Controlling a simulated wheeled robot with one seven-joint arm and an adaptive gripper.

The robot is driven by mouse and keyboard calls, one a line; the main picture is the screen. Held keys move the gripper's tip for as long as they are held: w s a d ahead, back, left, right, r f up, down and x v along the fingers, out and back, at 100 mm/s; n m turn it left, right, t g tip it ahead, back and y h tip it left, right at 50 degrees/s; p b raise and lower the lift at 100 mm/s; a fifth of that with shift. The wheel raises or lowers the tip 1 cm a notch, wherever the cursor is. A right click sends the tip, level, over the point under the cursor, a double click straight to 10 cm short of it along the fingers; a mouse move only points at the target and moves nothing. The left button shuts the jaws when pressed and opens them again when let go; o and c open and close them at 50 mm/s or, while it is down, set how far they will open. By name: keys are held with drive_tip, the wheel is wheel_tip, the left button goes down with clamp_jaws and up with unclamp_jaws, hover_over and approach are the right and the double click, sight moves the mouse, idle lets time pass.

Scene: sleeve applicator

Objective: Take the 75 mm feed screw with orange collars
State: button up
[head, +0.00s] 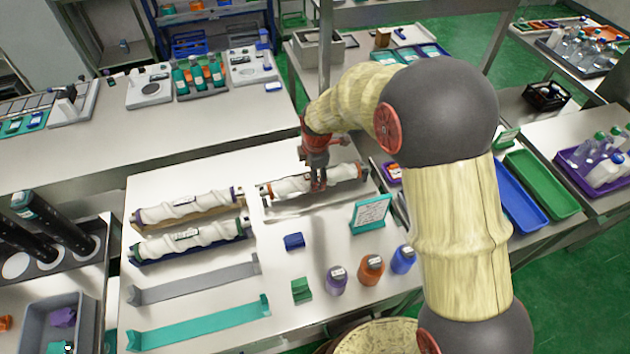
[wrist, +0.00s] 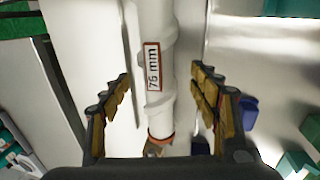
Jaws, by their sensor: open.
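The 75 mm feed screw (head: 343,172) is white with orange collars and lies in a pale cradle on the right of the bench in the head view. My gripper (head: 318,184) is over the middle of the screw, pointing down. In the wrist view my gripper (wrist: 161,88) is open, with one finger on each side of the screw and gaps between. Whether the fingertips reach below its top is unclear.
To the left lie a purple-collared screw (head: 188,208) and a green-collared screw (head: 187,242). Empty grey (head: 195,280) and teal (head: 200,323) cradles lie in front. A teal sign (head: 370,213), a blue block (head: 293,241) and purple, orange and blue bottles stand nearby.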

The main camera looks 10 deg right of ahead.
drive_tip(key=f, duration=0.2)
drive_tip(key=w+f+b, duration=0.1)
drive_tip(key=f, duration=0.1)
drive_tip(key=shift+w+f, duration=0.1)
drive_tip(key=shift+f, duration=0.05)
drive_tip(key=shift+c, duration=0.8)
clamp_jaws()
